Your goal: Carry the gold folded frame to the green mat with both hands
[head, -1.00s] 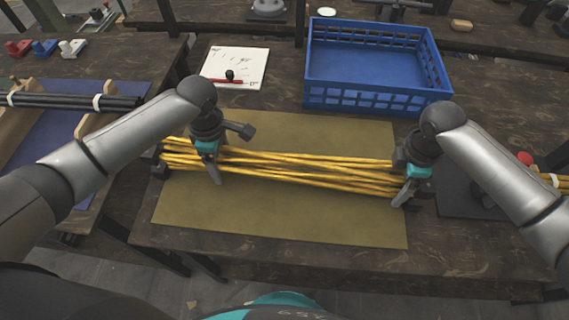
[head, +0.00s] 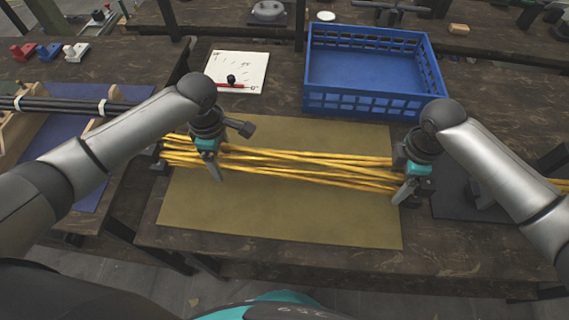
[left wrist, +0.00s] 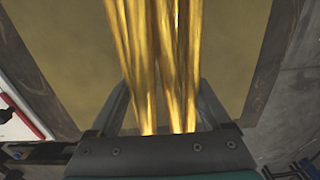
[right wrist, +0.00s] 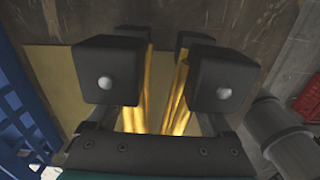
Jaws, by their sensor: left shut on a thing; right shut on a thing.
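The gold folded frame (head: 300,167), a long bundle of thin yellow bars with black end blocks (right wrist: 108,72), spans left to right over the olive-green mat (head: 270,222). My left gripper (head: 213,167) is shut on the bundle near its left end. My right gripper (head: 407,186) is shut on it near its right end. In the left wrist view the gold bars (left wrist: 155,60) pass between the fingers, with the mat beyond. In the right wrist view the bars (right wrist: 150,115) run between my fingers. I cannot tell whether the frame touches the mat or hangs just above it.
A blue crate (head: 375,103) stands behind the mat at right. A white sheet (head: 228,82) with a small dark-knobbed item lies behind it at left. A side table at left holds dark rods (head: 70,104) on wooden supports. A dark pad (head: 455,207) lies at right.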

